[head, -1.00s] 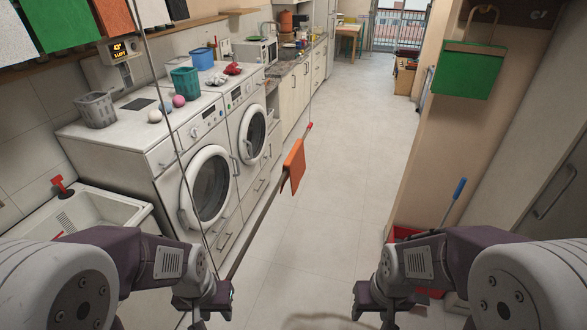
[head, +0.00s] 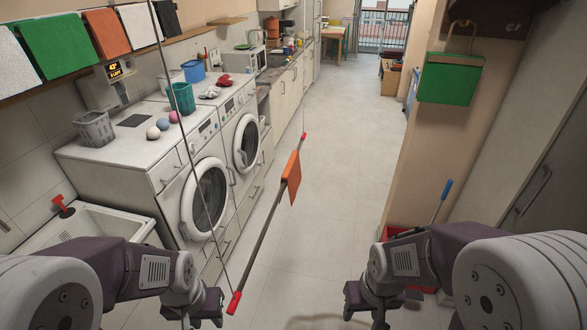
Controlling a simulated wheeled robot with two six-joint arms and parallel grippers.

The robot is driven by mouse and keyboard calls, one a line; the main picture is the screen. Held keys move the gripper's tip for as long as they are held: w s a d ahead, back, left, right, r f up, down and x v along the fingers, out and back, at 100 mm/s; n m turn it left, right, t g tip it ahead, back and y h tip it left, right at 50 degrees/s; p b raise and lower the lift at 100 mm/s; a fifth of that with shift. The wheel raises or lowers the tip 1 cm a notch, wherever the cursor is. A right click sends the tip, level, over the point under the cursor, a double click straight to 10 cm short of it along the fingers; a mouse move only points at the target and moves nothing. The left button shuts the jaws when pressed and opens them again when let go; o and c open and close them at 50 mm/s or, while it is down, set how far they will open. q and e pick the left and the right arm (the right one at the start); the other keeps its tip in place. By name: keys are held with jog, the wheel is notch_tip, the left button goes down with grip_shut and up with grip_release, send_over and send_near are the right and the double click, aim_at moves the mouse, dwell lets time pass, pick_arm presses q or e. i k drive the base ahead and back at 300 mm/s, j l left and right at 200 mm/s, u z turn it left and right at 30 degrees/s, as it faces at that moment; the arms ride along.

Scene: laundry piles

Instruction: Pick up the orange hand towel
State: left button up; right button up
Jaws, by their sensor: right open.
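An orange hand towel (head: 291,176) hangs folded over a long thin rod with red ends, in the middle of the head view. The rod hangs from thin cords in front of the washing machines. A second orange towel (head: 106,35) hangs on the wall rail at upper left, between a green and a white one. My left gripper (head: 200,312) is at the bottom, left of the rod's near end and well short of the towel; its fingers are mostly cut off. My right gripper (head: 372,314) is open at the bottom, right of the rod, apart from the towel.
Two washing machines (head: 205,190) stand at left, with a grey basket (head: 94,129), a teal bin (head: 182,98) and several balls on top. A white sink (head: 90,222) is at lower left. A green bag (head: 450,80) hangs at right. The middle floor is clear.

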aim_at(292, 174)
jog(key=i+l+u, duration=0.5)
jog(key=l, duration=0.15)
jog(key=l+u, duration=0.3)
jog(key=i+l+u, duration=0.7)
jog(key=l+u, duration=0.2)
jog(key=l, duration=0.05)
